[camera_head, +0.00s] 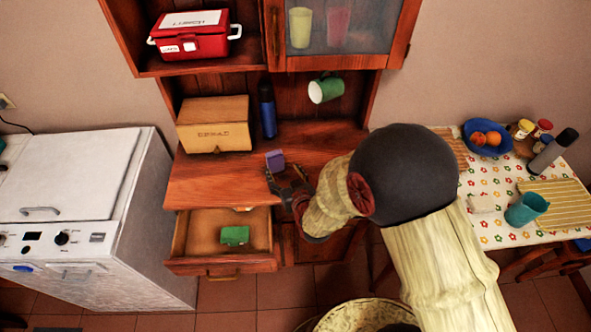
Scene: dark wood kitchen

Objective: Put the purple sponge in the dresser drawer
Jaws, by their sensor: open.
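The purple sponge (275,161) stands on the wooden dresser top (215,180), near the middle. My gripper (279,176) is open, with its fingers at the near side of the sponge. I cannot tell whether they touch it or reach around it. The dresser drawer (190,262) is pulled open below the dresser top, to the left of my gripper. A green item (235,236), perhaps a sponge, lies inside it, and a small pale thing shows at the back of the drawer under the dresser edge.
A wooden bread box (215,125) and a dark blue bottle (267,108) stand behind the sponge. A green mug (326,90) hangs above. A white appliance (75,180) is left of the dresser, and a laid table (490,232) is right. The drawer's left part is clear.

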